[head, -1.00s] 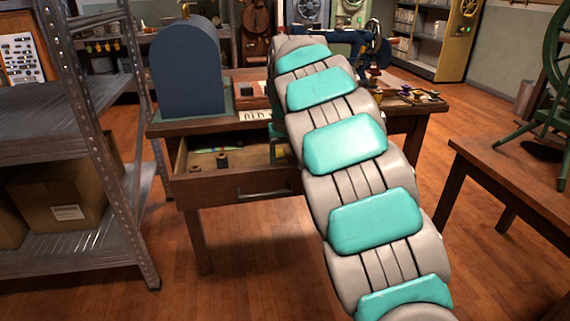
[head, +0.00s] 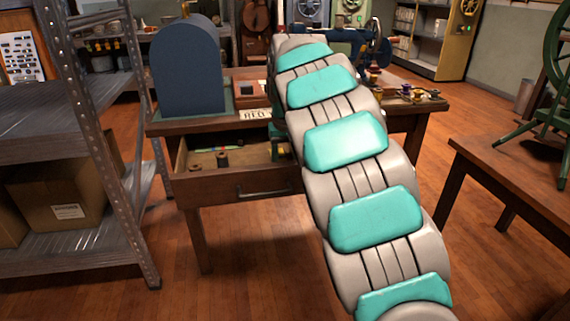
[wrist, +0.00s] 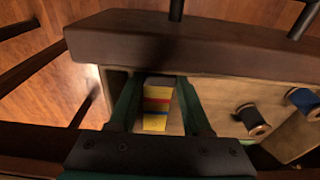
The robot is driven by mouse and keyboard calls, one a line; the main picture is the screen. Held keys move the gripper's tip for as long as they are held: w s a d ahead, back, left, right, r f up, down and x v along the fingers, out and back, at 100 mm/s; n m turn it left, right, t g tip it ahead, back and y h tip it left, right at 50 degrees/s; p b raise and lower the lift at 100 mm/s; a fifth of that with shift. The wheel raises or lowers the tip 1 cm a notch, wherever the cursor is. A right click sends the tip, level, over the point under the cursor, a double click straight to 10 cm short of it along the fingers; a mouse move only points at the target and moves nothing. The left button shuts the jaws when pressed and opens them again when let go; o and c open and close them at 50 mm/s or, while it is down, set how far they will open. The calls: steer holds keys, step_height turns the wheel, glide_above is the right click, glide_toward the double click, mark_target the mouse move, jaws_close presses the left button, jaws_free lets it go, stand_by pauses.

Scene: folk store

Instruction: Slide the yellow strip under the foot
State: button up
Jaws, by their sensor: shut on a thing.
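My gripper (wrist: 163,82) reaches down into the open drawer (head: 240,188), its green fingers on either side of a banded yellow and red piece (wrist: 155,122). Yellow shows at both ends with red between; I cannot tell whether it is one strip or several pieces together. The fingers are shut on it. In the head view my arm hides most of the gripper. A dark blue sewing machine (head: 378,45) stands on the table behind my arm; its foot is hidden.
A card (head: 256,114) lettered RED lies near the table's front edge, beside a blue arched case (head: 188,70). Thread spools (wrist: 252,120) lie in the drawer. Small items (head: 415,95) lie at the table's right. A metal shelf (head: 100,160) stands left, another table (head: 520,170) right.

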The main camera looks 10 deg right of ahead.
steer(key=shift+r, duration=0.1)
steer(key=shift+r+p, duration=1)
steer(key=shift+r, duration=0.65)
